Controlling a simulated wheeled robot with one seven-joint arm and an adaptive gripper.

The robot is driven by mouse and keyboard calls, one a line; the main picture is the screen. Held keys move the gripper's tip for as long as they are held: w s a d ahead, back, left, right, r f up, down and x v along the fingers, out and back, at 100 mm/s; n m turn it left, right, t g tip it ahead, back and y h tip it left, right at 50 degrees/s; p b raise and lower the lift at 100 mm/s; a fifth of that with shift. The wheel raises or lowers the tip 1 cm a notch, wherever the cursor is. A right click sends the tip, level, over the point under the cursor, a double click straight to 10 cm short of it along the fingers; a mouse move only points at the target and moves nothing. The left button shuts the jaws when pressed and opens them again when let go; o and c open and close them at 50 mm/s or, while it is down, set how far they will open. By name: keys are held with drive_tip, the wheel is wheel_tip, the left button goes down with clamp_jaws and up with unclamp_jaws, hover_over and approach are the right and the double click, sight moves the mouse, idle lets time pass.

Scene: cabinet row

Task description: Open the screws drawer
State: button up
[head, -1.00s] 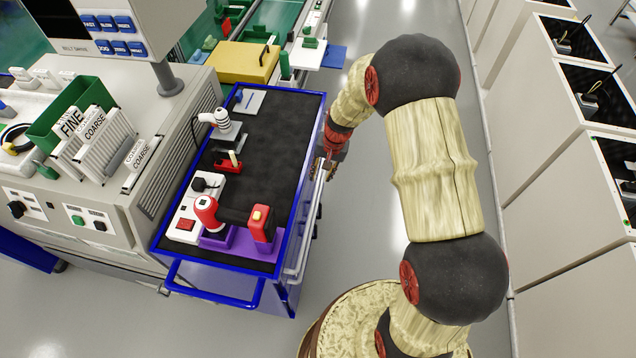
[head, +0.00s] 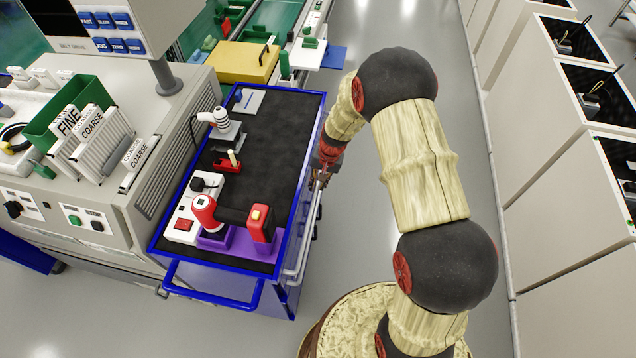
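A blue tool cart (head: 215,291) with a black top stands left of my arm. Its drawer side faces right, seen steeply from above, with pale handle bars (head: 302,232) along it. No drawer label can be read, so I cannot tell which is the screws drawer. My gripper (head: 318,180) is low against that right side, near the handle bars, partly hidden by my wrist. I cannot tell whether its fingers touch a handle, or whether they are open or shut.
A red cordless tool (head: 262,222) in a purple holder, a white power box (head: 184,223) and other tools sit on the cart top. A grey machine (head: 120,205) adjoins on the left. White cabinets (head: 545,140) line the right, with clear aisle floor between.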

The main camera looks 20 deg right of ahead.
clamp_jaws()
idle(0.4)
drive_tip(key=s+d+b, duration=0.1)
drive_tip(key=s+d, duration=0.5)
drive_tip(key=d, duration=0.5)
drive_tip(key=s+d+b, duration=0.1)
drive_tip(key=s+d, duration=0.6)
drive_tip(key=d, duration=0.5)
drive_tip(key=shift+s+b, duration=0.15)
drive_tip(key=shift+b, duration=0.15)
drive_tip(key=shift+o, duration=2)
unclamp_jaws()
drive_tip(key=shift+o, duration=0.2)
drive_tip(key=shift+r, duration=0.1)
drive_tip(key=v, duration=1.1)
drive_tip(key=shift+r, duration=0.4)
